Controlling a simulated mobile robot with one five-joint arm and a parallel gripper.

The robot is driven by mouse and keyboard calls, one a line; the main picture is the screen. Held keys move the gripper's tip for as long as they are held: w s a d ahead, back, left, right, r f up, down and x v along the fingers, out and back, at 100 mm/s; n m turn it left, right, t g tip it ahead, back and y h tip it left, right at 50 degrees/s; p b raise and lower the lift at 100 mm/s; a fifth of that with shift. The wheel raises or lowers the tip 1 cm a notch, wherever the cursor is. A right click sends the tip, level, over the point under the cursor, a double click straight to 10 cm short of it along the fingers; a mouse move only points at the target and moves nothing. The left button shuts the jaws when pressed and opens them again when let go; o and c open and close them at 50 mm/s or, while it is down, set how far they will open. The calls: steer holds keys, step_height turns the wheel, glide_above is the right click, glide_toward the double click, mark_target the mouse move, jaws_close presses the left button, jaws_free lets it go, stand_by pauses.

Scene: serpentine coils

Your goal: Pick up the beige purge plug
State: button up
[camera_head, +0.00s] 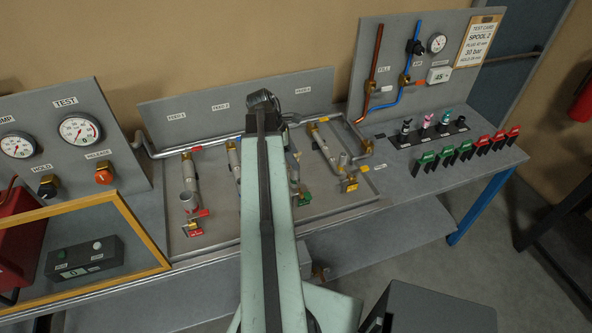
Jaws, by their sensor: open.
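My pale green arm reaches forward over the middle of the bench, and my gripper (262,99) is the small dark end at its tip, near the back of the grey tray (215,229). It is open, and I see nothing held in it. I cannot pick out a beige purge plug for certain. Small plugs or fittings with black, pink and teal parts stand in a dark holder (430,139) at the right of the bench. My arm hides the middle of the tray and whatever lies behind it.
Grey pipe stubs (191,178) with red, green and yellow valves stand in the tray. Green and red clips (466,150) line the bench's right front. A gauge panel (78,150) and yellow-framed screen (118,205) stand left; a pipe panel (420,60) stands back right.

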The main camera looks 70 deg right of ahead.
steer(key=shift+b+x, duration=0.45)
steer(key=shift+x, duration=0.7)
steer(key=shift+w+r, duration=0.1)
steer(key=shift+r, duration=0.05)
steer(key=shift+c, duration=0.3)
jaws_close()
